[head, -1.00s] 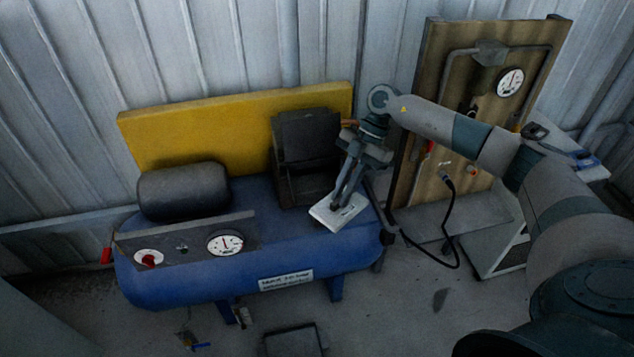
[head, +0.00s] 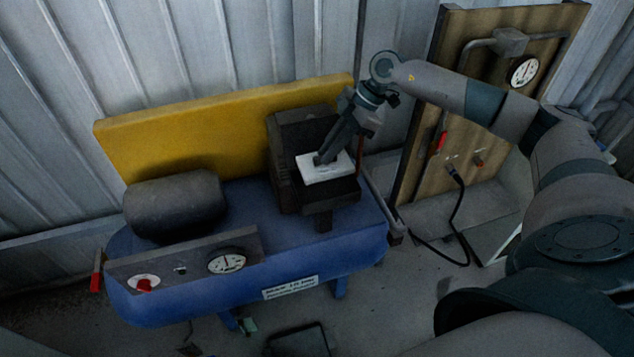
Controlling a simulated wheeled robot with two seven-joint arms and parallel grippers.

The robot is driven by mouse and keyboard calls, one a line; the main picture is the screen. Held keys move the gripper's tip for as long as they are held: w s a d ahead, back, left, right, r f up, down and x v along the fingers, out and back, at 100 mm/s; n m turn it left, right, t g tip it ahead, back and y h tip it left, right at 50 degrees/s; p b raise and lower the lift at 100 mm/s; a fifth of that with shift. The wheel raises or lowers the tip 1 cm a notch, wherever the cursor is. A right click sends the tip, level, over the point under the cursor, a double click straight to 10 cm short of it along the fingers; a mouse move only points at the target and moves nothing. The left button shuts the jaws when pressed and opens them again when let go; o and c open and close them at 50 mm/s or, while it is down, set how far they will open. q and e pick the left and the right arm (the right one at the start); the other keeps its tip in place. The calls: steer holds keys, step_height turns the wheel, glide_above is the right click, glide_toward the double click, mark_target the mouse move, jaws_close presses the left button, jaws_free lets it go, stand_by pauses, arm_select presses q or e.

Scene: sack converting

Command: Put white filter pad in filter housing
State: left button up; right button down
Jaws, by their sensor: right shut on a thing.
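The white filter pad (head: 341,168) is a flat white block in the jaws of my right gripper (head: 321,159). The gripper is shut on it and points down and to the left. The pad is over the front part of the dark boxy filter housing (head: 284,150), which stands on the blue tank. The pad hides some of the housing's front, and I cannot tell whether it touches the housing or hovers just above it. My left gripper is not in view.
The blue compressor tank (head: 215,305) carries a dark motor cylinder (head: 172,203) and a gauge panel (head: 195,262) at the left. A yellow panel (head: 200,135) stands behind. A wooden board (head: 415,170) with a gauge and black hose (head: 463,215) stands at the right.

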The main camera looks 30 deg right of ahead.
mark_target(335, 160)
steer(key=shift+s+r, duration=0.15)
steer(key=shift+r, duration=0.05)
steer(key=shift+f, duration=0.1)
step_height(335, 160, down, 5)
steer(key=shift+f+p, duration=0.1)
steer(key=shift+p, duration=0.75)
steer(key=shift+f, duration=0.5)
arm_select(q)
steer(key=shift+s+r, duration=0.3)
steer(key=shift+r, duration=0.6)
